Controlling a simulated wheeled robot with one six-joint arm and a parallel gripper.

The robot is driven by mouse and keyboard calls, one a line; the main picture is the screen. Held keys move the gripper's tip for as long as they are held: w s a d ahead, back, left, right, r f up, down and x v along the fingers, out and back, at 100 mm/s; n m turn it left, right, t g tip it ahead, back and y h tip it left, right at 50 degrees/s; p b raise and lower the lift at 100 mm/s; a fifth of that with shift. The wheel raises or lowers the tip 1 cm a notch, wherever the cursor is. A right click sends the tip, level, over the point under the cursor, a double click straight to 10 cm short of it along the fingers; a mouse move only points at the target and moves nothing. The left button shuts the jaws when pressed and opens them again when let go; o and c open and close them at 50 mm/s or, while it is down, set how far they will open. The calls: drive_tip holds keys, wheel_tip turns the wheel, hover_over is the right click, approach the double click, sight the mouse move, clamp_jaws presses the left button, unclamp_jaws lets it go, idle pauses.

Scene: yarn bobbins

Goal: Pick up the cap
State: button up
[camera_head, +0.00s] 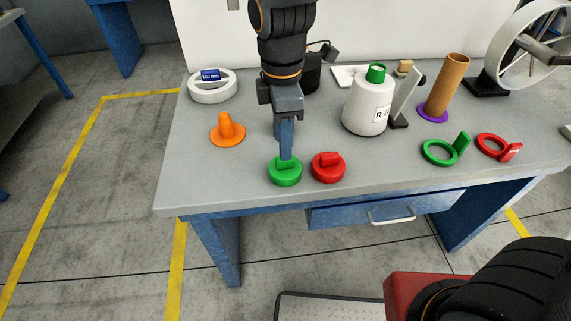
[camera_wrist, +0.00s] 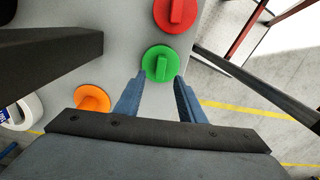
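A round green cap (camera_head: 285,174) with a raised grip bar lies on the table near its front edge. In the wrist view, the green cap (camera_wrist: 160,64) sits just past and between my fingertips. My gripper (camera_head: 286,156) points down right over it; in the wrist view my gripper (camera_wrist: 160,80) has its blue fingers apart with nothing clamped. The head view cannot show whether the fingers touch the cap. A similar red cap (camera_head: 328,167) lies close to its right, and the red cap also shows in the wrist view (camera_wrist: 176,12).
An orange knobbed disc (camera_head: 228,131) and a white ring (camera_head: 213,87) are to the left. A white bottle (camera_head: 368,103), a brown tube (camera_head: 445,88), a green ring (camera_head: 440,153) and a red ring (camera_head: 493,146) are to the right. The table's (camera_head: 190,185) front left is clear.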

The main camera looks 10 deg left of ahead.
sight(285, 166)
drive_tip(key=shift+d+f+p, duration=0.15)
drive_tip(key=shift+f+p, duration=0.2)
drive_tip(key=shift+f, duration=0.95)
drive_tip(key=shift+d+f+p, duration=0.1)
drive_tip(key=shift+f+p, duration=0.25)
drive_tip(key=shift+f, duration=0.9)
clamp_jaws()
